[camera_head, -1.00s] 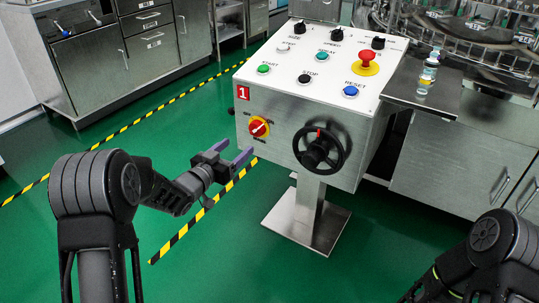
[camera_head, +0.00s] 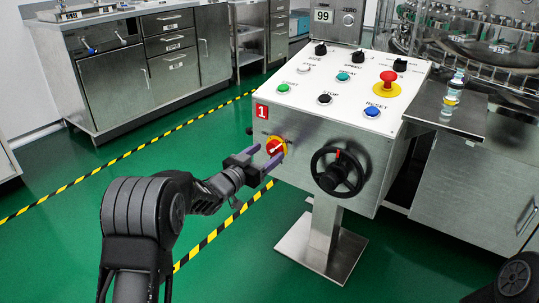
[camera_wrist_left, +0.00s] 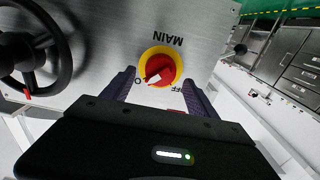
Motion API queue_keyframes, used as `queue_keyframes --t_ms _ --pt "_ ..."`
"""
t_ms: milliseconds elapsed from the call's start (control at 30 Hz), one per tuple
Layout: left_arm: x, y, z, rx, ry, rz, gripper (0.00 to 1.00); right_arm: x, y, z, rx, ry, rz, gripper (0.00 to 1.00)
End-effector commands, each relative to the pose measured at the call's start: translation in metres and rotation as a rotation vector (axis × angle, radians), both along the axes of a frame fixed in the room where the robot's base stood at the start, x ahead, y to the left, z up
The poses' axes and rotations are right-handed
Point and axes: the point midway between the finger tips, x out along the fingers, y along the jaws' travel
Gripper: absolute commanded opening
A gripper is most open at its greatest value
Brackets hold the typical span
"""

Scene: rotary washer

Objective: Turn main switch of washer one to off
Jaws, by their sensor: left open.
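The main switch (camera_head: 276,147) is a red knob on a yellow ring, on the front of the control box (camera_head: 308,160) marked 1. In the left wrist view the switch (camera_wrist_left: 158,66) appears upside down with MAIN lettering. Its white pointer slants lower left there, towards a partly hidden label starting with O; the OFF label is at lower right, partly covered by a finger. My left gripper (camera_head: 264,165) is open and empty, just in front of the switch. In the wrist view its purple fingers (camera_wrist_left: 158,82) lie either side of the knob; contact cannot be told. My right gripper is out of view.
A black handwheel (camera_head: 338,172) sticks out right of the switch. A red emergency button (camera_head: 388,80) and several coloured buttons sit on the box's sloped top. A bottle (camera_head: 454,92) stands on a steel ledge at right. Green floor is clear at left.

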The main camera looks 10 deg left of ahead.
Motion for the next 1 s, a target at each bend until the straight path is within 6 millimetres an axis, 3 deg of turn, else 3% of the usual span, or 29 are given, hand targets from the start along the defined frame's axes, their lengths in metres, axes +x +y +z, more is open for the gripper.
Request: queue_keyframes --t_ms 200,467,1000 --pt "0.018 -0.008 -0.001 0.000 0.001 0.000 0.68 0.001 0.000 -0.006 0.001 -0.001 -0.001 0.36" --pt "0.019 -0.008 0.000 -0.001 0.000 0.001 0.68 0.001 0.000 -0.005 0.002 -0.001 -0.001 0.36" --pt "0.019 -0.008 0.000 -0.001 0.000 0.001 0.24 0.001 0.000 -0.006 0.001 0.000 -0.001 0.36"
